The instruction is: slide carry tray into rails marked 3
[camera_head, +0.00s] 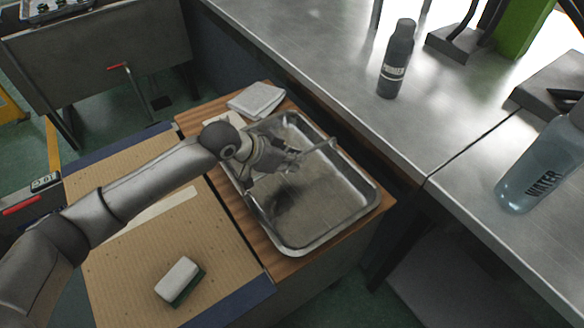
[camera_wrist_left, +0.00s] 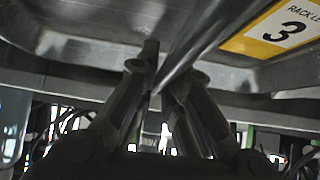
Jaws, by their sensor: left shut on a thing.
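The carry tray (camera_head: 365,207) is a deep, shiny metal pan with rounded corners, resting on a wooden board in the head view. A thin metal bar (camera_head: 318,146) shows over its far part and looks like its handle. My left gripper (camera_head: 292,163) reaches over the tray from the left and is shut on this bar. In the wrist view, the fingers (camera_wrist_left: 160,85) close around a diagonal bar (camera_wrist_left: 196,36) beneath a metal surface. The rails cannot be made out. My right gripper is out of view.
A steel bench (camera_head: 310,60) runs along the right, with a dark bottle (camera_head: 397,62) and a water bottle (camera_head: 540,165). A white and green sponge block (camera_head: 180,281) lies on the cardboard-brown surface at lower left. A pale stack (camera_head: 256,100) sits behind the tray.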

